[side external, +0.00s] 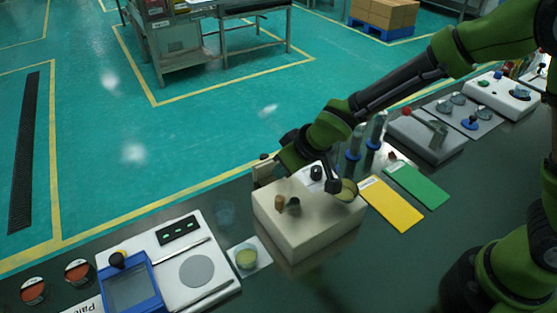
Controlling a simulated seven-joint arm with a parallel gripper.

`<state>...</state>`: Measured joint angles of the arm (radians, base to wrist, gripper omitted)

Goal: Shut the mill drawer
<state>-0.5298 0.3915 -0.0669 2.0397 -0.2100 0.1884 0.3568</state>
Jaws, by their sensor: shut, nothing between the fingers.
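A cream block-shaped unit (309,222), which looks like the mill, stands on the dark bench near the middle of the side external view. Its top carries a brown plug, a dark cup and a black knob. A small tan piece (264,171) shows at its far left edge; it may be the drawer, but my arm partly covers it and I cannot tell how far out it stands. My gripper (333,185) is shut and empty, low over the back right of the unit, beside a round yellowish dish (347,191). Whether it touches anything is unclear.
A white scale-like device with a blue frame (131,289) and a small yellow-green dish (246,258) lie to the left. Blue-based tubes (353,155) stand close behind on the right. Yellow (391,204) and green (417,184) cards lie right. The front bench is bare.

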